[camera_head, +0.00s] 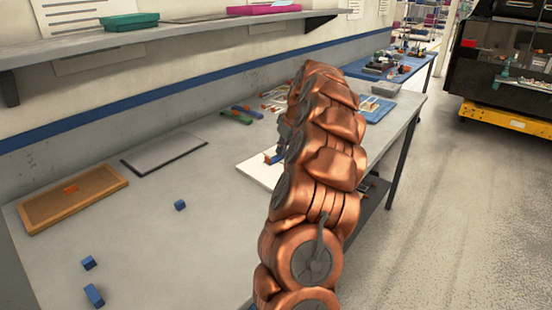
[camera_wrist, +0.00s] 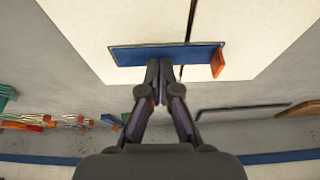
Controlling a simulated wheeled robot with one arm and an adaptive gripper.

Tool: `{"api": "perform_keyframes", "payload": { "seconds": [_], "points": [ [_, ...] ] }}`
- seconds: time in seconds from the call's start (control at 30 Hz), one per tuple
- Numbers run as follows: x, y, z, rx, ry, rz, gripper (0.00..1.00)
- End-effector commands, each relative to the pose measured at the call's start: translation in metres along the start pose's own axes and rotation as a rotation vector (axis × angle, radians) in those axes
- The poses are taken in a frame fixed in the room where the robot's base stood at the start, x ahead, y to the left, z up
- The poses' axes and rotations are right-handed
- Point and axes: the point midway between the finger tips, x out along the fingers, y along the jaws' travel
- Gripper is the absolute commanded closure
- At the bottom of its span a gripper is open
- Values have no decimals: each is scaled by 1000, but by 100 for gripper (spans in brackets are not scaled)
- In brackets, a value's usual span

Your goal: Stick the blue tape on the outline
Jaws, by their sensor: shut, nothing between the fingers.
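A flat blue strip (camera_wrist: 135,55), which looks like the blue tape, lies on a white board (camera_wrist: 260,25) in the wrist view. A thin dark edge shows along its top, and a dark line (camera_wrist: 190,14) runs up the board from near it. A small orange piece (camera_wrist: 217,65) sits at the strip's right end. My gripper (camera_wrist: 160,64) is shut and empty, its fingertips over the strip's middle; I cannot tell whether they touch it. In the head view the white board (camera_head: 252,172) lies on the bench, partly hidden by my arm, which also hides my gripper.
The grey bench (camera_head: 140,245) holds a wooden tray (camera_head: 42,221), a dark-edged panel (camera_head: 165,152), and small blue blocks (camera_head: 180,205) at the front and middle. Green and blue pieces (camera_head: 236,116) lie behind the board. A wall shelf (camera_head: 200,32) overhangs the back. Bare bench lies left of the board.

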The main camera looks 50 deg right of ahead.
Motion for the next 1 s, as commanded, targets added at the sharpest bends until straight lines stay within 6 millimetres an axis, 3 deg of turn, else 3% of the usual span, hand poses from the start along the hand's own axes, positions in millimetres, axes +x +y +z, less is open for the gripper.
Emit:
{"api": "perform_keyframes", "payload": {
  "seconds": [1.0],
  "points": [
    [-56, 1, -24, 1, 5, 4, 100]
  ]
}}
